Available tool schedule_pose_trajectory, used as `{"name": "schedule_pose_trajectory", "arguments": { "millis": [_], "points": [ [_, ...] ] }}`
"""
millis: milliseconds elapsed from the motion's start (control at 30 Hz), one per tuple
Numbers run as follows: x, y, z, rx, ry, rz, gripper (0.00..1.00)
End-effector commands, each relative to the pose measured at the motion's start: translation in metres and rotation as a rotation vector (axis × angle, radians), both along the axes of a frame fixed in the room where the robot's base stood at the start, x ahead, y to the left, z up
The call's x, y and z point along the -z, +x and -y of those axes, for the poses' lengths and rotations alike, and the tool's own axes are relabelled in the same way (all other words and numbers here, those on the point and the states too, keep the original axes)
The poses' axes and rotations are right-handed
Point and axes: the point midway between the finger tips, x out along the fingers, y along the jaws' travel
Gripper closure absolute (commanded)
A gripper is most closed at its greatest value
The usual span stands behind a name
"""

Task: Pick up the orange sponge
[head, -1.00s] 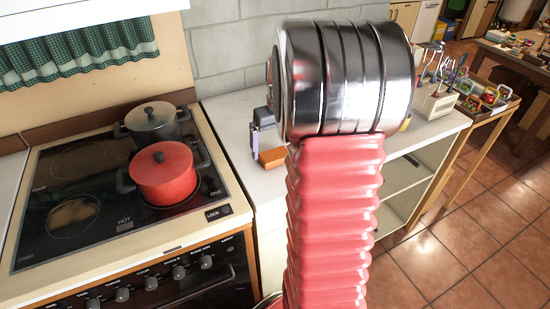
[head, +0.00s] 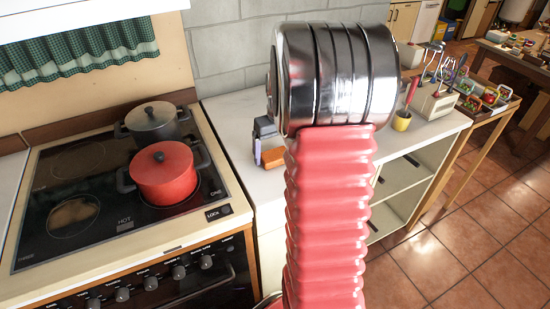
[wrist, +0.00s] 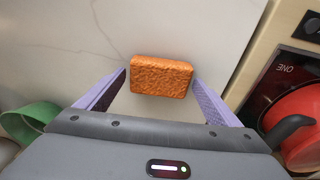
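The orange sponge (wrist: 161,76) lies on the white worktop (wrist: 180,25), seen in the middle of the wrist view. In the head view the sponge (head: 272,159) is partly hidden by my arm. My gripper (wrist: 160,76) is open, with one purple finger to the left of the sponge and one to the right. In the wrist view the fingertips are near the sponge's sides, and I cannot tell whether they touch it. In the head view only part of my gripper (head: 258,152) shows, beside the sponge.
A stove with a red pot (head: 164,172) and a dark pot (head: 152,123) stands left of the worktop. A yellow cup (head: 402,121) and a utensil holder (head: 434,102) stand to the right. A green object (wrist: 28,124) shows at the wrist view's left.

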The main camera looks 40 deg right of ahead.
Motion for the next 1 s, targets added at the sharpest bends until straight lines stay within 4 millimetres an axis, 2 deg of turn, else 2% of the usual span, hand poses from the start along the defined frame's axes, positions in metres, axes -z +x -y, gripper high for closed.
{"name": "schedule_pose_trajectory", "arguments": {
  "millis": [67, 500, 767, 867, 1000],
  "points": [
    [0.0, 0.0, 0.0, 0.0, 0.0, 0.0, 0.19],
    [0.0, 0.0, 0.0, 0.0, 0.0, 0.0, 0.5],
    [-0.003, 0.0, 0.0, 0.0, 0.0, 0.001, 0.51],
    [-0.01, 0.001, 0.001, 0.0, -0.002, 0.002, 0.51],
    [-0.029, 0.001, 0.001, 0.0, -0.003, 0.003, 0.51]
  ]
}}
